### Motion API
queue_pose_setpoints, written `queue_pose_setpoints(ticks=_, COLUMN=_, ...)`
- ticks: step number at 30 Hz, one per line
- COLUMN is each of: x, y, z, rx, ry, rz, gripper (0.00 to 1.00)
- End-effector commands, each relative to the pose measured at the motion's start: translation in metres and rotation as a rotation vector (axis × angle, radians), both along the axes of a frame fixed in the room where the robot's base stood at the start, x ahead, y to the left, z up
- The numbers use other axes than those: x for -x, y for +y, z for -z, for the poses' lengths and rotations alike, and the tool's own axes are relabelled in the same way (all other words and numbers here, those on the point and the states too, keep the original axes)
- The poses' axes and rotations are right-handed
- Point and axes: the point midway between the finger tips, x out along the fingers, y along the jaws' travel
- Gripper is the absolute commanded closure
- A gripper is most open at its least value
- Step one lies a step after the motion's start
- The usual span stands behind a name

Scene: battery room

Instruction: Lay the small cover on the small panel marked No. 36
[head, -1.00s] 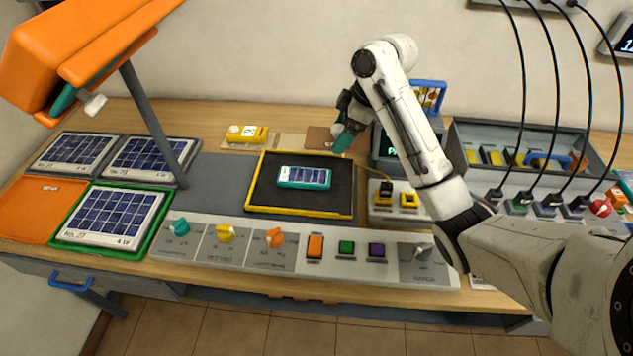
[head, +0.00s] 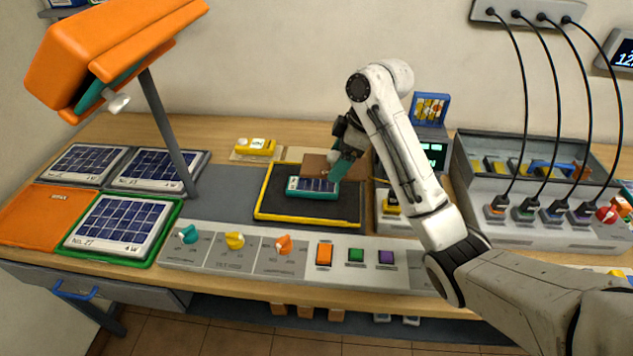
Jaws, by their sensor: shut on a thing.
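The small panel (head: 316,194) has a teal frame and dark blue cells. It lies on the black, yellow-rimmed tray (head: 270,208) in the middle of the bench; its number is too small to read. My gripper (head: 338,170) is at the panel's far right side, with its teal fingers shut on a flat brown piece, the small cover (head: 316,162). The cover reaches over the tray's far rim and hides the far part of the panel. I cannot tell whether cover and panel touch.
The orange lamp (head: 110,50) and its post stand at left. A green-framed panel (head: 120,222) lies front left, beside an orange mat (head: 40,215). A control strip with knobs (head: 234,241) runs along the front. A yellow device (head: 256,146) lies behind the tray; a grey bin (head: 470,150) stands right.

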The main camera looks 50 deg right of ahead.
Motion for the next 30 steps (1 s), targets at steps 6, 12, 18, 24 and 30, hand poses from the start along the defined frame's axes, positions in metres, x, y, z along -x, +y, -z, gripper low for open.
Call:
queue_pose_setpoints(ticks=6, x=-0.033, y=0.003, z=0.031, rx=-0.002, ry=0.0, rz=-0.003, gripper=0.51)
queue_pose_setpoints(ticks=12, x=-0.055, y=0.001, z=0.05, rx=0.001, ry=0.002, rz=0.0, gripper=0.51)
queue_pose_setpoints(ticks=18, x=-0.066, y=0.002, z=0.063, rx=0.0, ry=0.0, rz=0.0, gripper=0.51)
queue_pose_setpoints(ticks=24, x=-0.068, y=0.001, z=0.088, rx=0.0, ry=0.004, rz=0.001, gripper=0.51)
queue_pose_setpoints(ticks=30, x=-0.069, y=0.002, z=0.099, rx=0.001, ry=-0.001, rz=0.001, gripper=0.51)
